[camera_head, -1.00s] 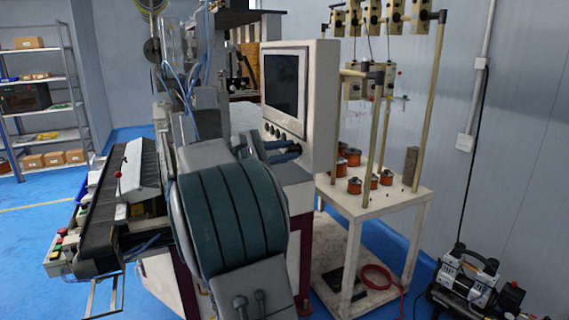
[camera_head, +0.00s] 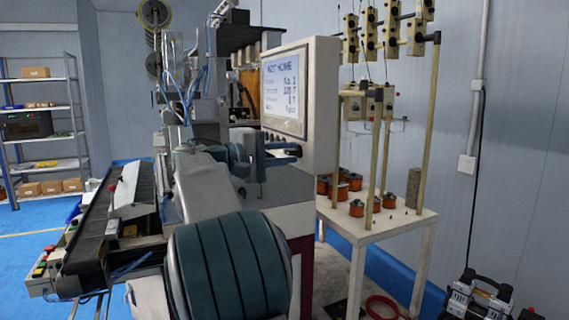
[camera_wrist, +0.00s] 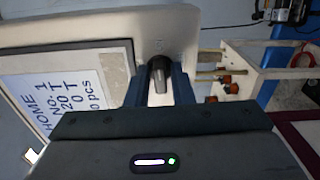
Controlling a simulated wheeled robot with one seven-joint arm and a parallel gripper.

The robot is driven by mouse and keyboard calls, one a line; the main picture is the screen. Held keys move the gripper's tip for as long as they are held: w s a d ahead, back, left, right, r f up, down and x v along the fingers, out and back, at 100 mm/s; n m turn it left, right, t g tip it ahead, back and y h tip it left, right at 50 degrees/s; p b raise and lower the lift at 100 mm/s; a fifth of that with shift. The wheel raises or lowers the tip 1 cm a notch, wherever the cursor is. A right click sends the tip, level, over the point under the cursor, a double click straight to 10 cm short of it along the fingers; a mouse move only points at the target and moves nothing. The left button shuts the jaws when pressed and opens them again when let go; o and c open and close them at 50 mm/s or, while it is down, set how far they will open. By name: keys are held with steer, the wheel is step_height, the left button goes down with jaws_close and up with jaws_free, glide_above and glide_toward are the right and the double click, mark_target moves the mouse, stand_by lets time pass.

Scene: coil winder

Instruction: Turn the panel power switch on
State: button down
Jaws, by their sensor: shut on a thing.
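The panel (camera_head: 322,90) is a pale upright box on the machine, and its screen (camera_head: 284,88) is lit with text. The power switch is a dark knob (camera_wrist: 160,70) on the panel's face, beside the screen in the wrist view (camera_wrist: 85,95). My gripper (camera_wrist: 160,88) has one finger on each side of the knob and is shut on it. In the head view my gripper (camera_head: 280,153) is at the panel's lower edge, and it hides the switch there.
A white table (camera_head: 398,223) with several orange spools (camera_head: 357,208) and a wooden frame stands right of the panel. A compressor (camera_head: 475,300) is on the floor at lower right. The machine's sloping bed (camera_head: 92,235) is at left. Shelves (camera_head: 45,164) stand at far left.

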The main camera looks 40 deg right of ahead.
steer(key=shift+m, duration=0.3)
stand_by(0.4)
steer(key=c, duration=1.5)
jaws_free()
steer(key=shift+o, duration=0.2)
steer(key=v, duration=1.4)
steer(key=shift+s, duration=0.1)
